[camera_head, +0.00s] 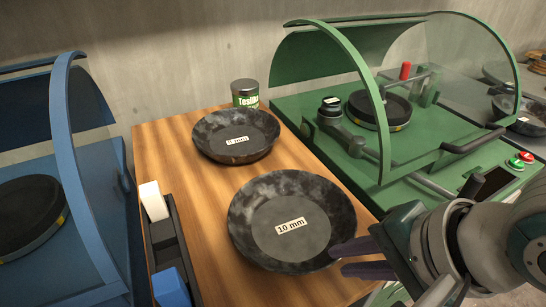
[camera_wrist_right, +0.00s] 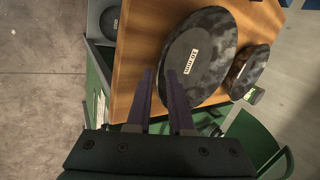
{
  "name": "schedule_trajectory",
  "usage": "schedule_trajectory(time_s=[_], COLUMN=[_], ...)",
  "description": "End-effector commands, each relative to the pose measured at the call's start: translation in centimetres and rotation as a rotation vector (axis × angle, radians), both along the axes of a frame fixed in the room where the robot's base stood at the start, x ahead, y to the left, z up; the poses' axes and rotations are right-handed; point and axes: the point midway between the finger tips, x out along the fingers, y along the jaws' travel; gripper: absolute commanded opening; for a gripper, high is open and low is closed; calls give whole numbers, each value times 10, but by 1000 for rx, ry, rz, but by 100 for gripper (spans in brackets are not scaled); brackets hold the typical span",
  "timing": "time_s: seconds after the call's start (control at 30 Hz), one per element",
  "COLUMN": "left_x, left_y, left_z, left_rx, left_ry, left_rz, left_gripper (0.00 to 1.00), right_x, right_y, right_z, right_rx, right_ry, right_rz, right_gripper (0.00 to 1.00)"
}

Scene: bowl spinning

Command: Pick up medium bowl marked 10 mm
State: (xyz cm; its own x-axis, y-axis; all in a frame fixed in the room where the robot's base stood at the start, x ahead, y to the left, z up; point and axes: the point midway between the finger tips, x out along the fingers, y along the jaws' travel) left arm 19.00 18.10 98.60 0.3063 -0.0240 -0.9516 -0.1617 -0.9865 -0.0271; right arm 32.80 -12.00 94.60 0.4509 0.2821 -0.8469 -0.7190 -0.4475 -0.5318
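The dark mottled bowl labelled 10 mm (camera_head: 290,247) sits upright on the wooden table (camera_head: 168,140), toward its front. It also shows in the right wrist view (camera_wrist_right: 205,72). My right gripper (camera_head: 338,258) is at the bowl's right rim in the head view, its two purple fingers apart. In the right wrist view the fingertips (camera_wrist_right: 160,76) are spread at the bowl's near rim, with the rim edge appearing between them. I cannot tell whether they touch it. My left gripper is in neither view.
Another dark bowl with a label (camera_head: 237,151) stands behind, near a green can (camera_head: 245,94). A green machine with a clear cover (camera_head: 385,150) is at right, a blue machine (camera_head: 75,220) at left. A dark tray (camera_head: 165,246) with a white block (camera_head: 153,201) lies at the table's left edge.

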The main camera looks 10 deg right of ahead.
Motion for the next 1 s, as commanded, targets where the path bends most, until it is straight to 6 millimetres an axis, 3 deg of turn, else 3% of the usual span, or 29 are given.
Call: schedule_trajectory(time_s=[0.4, 0.67, 0.83, 1.0], left_x=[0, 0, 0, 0], left_y=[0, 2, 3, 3], left_z=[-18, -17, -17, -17], left_rx=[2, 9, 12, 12], left_ry=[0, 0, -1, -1], left_rz=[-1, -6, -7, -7], left_gripper=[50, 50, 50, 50], right_x=[23, 24, 24, 24], right_y=[13, 14, 14, 14], right_z=[-45, -46, -46, -46], right_rx=[-1, -1, -3, -3], right_ry=[0, -1, 0, 0], right_rz=[2, 3, 2, 2], right_gripper=[20, 20, 1, 0])
